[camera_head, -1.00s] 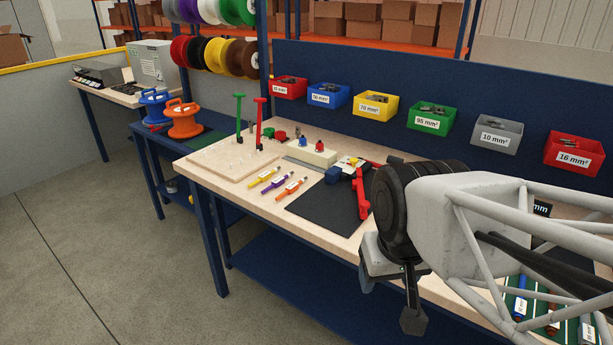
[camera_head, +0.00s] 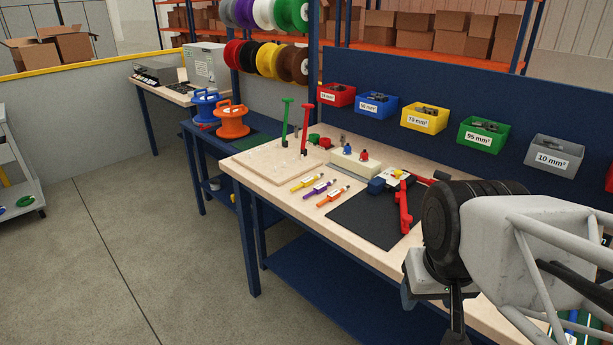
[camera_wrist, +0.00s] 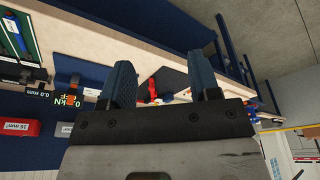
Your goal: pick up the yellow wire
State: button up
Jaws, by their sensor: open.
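The yellow wire (camera_head: 307,182) is a short piece with a white label, lying flat on the wooden workbench (camera_head: 262,182). It is the farthest left in a row with a purple wire (camera_head: 319,189) and an orange wire (camera_head: 332,197). My gripper shows in the wrist view (camera_wrist: 161,64) with its two blue fingers spread apart and nothing between them. In the head view it hangs in front of the bench at the lower right, well to the right of the yellow wire. I cannot make out the yellow wire in the wrist view.
A black mat (camera_head: 362,220) with a red-handled tool (camera_head: 403,205) lies right of the wires. Coloured bins (camera_head: 424,117) line the blue back panel. The floor (camera_head: 130,250) before the bench is clear.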

jog(key=shift+w+r, duration=0.1)
jog(key=w+a+r+m, duration=0.1)
jog(key=w+r, duration=0.2)
jog(key=w, duration=0.6)
jog(key=w+a+r+m, duration=0.1)
jog(key=w+r, duration=0.1)
jog(key=w, duration=0.7)
jog(key=m+g, duration=0.2)
jog(key=m, duration=0.5)
send_over(308, 179)
jog(key=s, duration=0.2)
jog(key=shift+h, duration=0.4)
jog(key=f, duration=1.7)
jog(key=shift+w+a+f, duration=0.45)
jog(key=shift+w+f, duration=0.15)
jog(key=shift+f, duration=0.05)
jog(key=shift+w+d+f, duration=0.1)
jog(key=shift+d+f, duration=0.05)
jog(key=shift+f, duration=1.15)
